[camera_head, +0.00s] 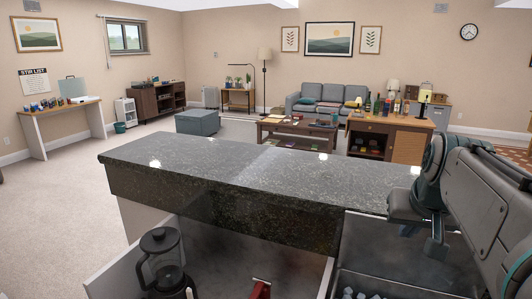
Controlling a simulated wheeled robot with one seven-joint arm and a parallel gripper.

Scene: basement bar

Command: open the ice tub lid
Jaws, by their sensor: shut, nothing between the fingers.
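Several pale ice cubes (360,294) show at the bottom edge, below the counter, in what looks like the ice tub. The tub is mostly cut off by the frame, but these cubes are uncovered. A dark grey panel (385,250) rises behind the ice; I cannot tell whether it is the lid or a tub wall. My gripper (424,243) hangs at the right, in front of the counter edge and above the ice area. It points down, shut and empty. I cannot tell whether it touches the panel.
A speckled dark stone counter (230,165) spans the middle, its top clear. Left of the ice, a separate compartment holds a dark glass jug (160,245) and part of a red object (261,289). Beyond the counter stand a low table, a sofa and a wooden cabinet with bottles.

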